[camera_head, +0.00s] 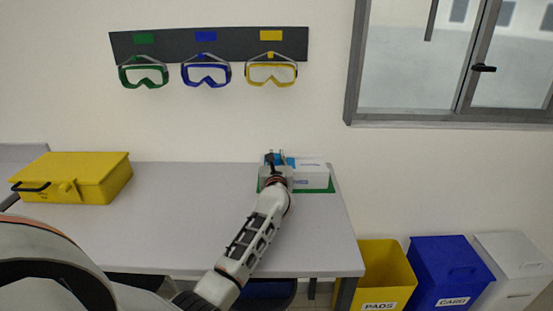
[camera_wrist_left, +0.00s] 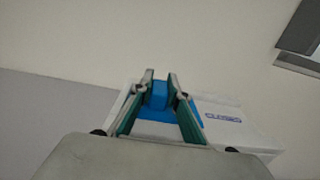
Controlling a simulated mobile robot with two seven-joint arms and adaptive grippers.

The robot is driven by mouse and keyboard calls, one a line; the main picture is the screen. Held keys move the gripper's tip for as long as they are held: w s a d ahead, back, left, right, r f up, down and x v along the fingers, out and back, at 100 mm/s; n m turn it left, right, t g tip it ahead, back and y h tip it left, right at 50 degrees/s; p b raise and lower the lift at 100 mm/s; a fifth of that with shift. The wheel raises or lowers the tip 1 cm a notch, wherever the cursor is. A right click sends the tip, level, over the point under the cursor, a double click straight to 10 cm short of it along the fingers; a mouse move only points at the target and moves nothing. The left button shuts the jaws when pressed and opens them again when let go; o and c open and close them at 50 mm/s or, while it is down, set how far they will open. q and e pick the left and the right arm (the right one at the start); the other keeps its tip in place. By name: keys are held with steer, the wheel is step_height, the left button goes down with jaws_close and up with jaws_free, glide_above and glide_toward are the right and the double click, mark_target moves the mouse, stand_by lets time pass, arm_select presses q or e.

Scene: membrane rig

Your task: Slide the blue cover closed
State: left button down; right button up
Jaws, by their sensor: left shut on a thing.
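A white box (camera_head: 312,174) sits on a green mat (camera_head: 327,187) at the far right end of the table. Its blue cover (camera_head: 289,161) shows only in part behind my left gripper (camera_head: 274,157). In the left wrist view, the left gripper (camera_wrist_left: 160,84) is shut on a raised blue handle (camera_wrist_left: 158,96) of the cover, with one finger on each side. The flat blue part lies below the handle, beside a white surface with blue lettering that looks like "CLOSED" (camera_wrist_left: 222,117). My gripper body hides the near part of the box. My right gripper is not in view.
A yellow case (camera_head: 90,172) lies on the left of the grey table (camera_head: 180,220); the table's middle is clear except for my arm. Yellow (camera_head: 375,268), blue (camera_head: 448,265) and white (camera_head: 512,262) bins stand right of it. Goggles (camera_head: 206,73) hang on the wall.

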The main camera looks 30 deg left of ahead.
arm_select(q)
steer(key=shift+s+a, duration=0.1)
steer(key=shift+a, duration=0.05)
steer(key=c, duration=1.9)
jaws_free()
steer(key=shift+s, duration=0.1)
steer(key=v, duration=1.2)
